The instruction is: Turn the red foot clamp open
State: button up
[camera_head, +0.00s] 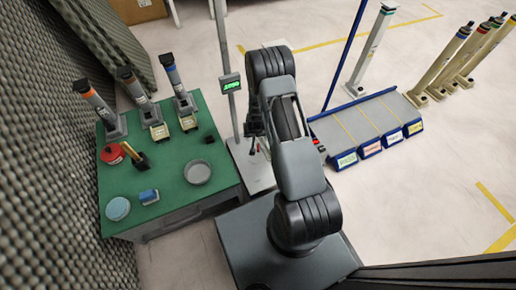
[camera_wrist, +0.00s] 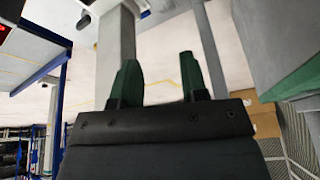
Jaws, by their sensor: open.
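My gripper (camera_wrist: 160,80) is open in the wrist view, its two dark green fingers apart with nothing between them. A grey post (camera_wrist: 115,50) stands behind the left finger. In the head view my gripper is mostly hidden beside my arm, near the scale post (camera_head: 226,70). I cannot pick out a red foot clamp for certain. Three tilted columns stand in feet on the green table: one with a red-orange band (camera_head: 88,95), one with an orange band (camera_head: 128,77) and one with a blue band (camera_head: 168,62). Their clamp positions are too small to tell.
The green table (camera_head: 172,170) also holds a red round tin (camera_head: 112,154), a grey dish (camera_head: 197,172), a blue block (camera_head: 149,196) and a light-blue disc (camera_head: 118,209). A grey rack (camera_head: 363,118) with labelled lanes and several columns (camera_head: 440,70) stand right. Foam wall (camera_head: 45,150) borders the left.

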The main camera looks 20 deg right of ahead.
send_near(258, 149)
jog(key=shift+m+h, duration=0.3)
jog(key=shift+h, duration=0.1)
jog(key=b+x, duration=0.2)
jog(key=x, duration=0.1)
jog(key=b+x, duration=0.2)
jog(key=x, duration=0.1)
jog(key=b+x, duration=0.2)
jog(key=x, duration=0.1)
jog(key=shift+a+f, duration=0.25)
grip_shut()
